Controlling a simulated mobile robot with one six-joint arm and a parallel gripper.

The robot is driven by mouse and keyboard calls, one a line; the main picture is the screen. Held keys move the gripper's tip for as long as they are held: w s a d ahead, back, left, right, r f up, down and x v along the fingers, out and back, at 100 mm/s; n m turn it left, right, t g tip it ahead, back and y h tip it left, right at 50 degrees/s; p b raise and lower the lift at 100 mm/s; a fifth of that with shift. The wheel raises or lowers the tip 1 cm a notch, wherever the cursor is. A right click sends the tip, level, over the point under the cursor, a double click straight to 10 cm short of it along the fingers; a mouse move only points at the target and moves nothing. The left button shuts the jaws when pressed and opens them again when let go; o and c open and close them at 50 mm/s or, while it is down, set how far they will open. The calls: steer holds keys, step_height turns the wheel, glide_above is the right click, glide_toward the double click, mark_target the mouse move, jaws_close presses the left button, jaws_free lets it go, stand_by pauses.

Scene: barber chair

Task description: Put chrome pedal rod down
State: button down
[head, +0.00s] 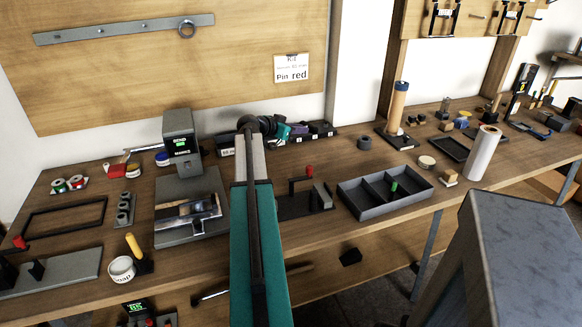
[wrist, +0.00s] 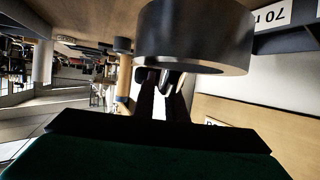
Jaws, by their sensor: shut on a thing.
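My gripper (wrist: 170,88) shows in the wrist view as two dark fingers beyond its green body. They are shut on a small shiny piece, the chrome pedal rod (wrist: 173,80), of which only a short bit shows. In the head view my teal arm reaches to the back of the bench, and the gripper (head: 295,132) is small and dark against the labelled bins; the rod cannot be made out there. I cannot tell whether the rod touches anything.
A dark cylinder (wrist: 195,40) looms close in the upside-down wrist view.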

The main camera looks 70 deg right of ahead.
steer(key=shift+s, duration=0.15)
steer(key=shift+f, duration=0.65)
steer(key=p, duration=0.1)
glide_above(300, 158)
steer(key=shift+d+f, duration=0.2)
steer(key=shift+f, duration=2.25)
steer(key=shift+f+p, duration=0.3)
steer(key=shift+f, duration=1.6)
steer(key=shift+f, duration=0.1)
steer(key=c, duration=1.8)
jaws_free()
steer(key=shift+a, duration=0.1)
